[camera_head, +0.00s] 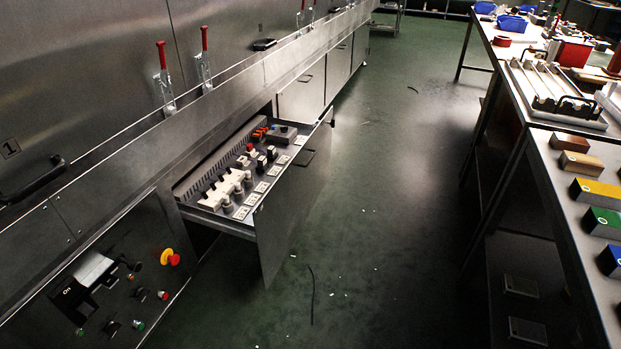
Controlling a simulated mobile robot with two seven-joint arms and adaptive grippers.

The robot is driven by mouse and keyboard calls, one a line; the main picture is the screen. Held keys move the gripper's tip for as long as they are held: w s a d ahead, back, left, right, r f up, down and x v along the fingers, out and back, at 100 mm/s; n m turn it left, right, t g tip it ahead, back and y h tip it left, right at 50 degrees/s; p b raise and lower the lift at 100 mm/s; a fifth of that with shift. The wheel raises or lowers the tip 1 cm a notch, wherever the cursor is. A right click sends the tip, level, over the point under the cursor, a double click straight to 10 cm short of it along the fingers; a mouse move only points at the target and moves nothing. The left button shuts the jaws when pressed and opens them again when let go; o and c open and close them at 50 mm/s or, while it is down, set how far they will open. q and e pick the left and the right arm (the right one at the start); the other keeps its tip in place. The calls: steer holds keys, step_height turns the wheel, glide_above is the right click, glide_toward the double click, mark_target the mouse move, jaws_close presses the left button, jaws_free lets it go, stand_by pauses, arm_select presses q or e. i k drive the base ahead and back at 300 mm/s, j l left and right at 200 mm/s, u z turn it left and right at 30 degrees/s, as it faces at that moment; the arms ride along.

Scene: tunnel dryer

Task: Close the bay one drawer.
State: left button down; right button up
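The drawer (288,208) stands pulled out from the lower front of the steel dryer cabinet, left of the middle of the head view. Its tall front panel faces right and has a dark handle (306,157). Inside it are white blocks (225,188), small knobs or switches, and pale labels in a row. The number 1 plate (11,148) is on the cabinet door above, at the far left. Neither of my grippers shows in this view.
A control panel with a yellow and red button (170,257) is on the cabinet at lower left. Red-handled clamps (163,75) stand along the ledge. A workbench (573,218) with coloured blocks lines the right. The green floor (375,215) between is mostly free, with small scraps.

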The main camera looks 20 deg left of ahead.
mark_target(274, 223)
steer(key=i+j+u, duration=0.1)
steer(key=i+u, duration=0.7)
steer(key=i+l+u, duration=0.1)
steer(key=i+u, duration=0.3)
steer(key=i+l+u, duration=0.15)
steer(key=u, duration=0.2)
steer(key=l+u, duration=0.3)
steer(key=i+l+u, duration=0.15)
steer(key=l+u, duration=0.6)
steer(key=l, duration=2.45)
steer(key=l+u, duration=0.15)
steer(key=l, duration=0.95)
steer(key=i+l+u, duration=0.1)
steer(key=l+u, duration=0.2)
steer(key=l, duration=0.2)
steer(key=l+u, duration=0.3)
steer(key=l, duration=0.15)
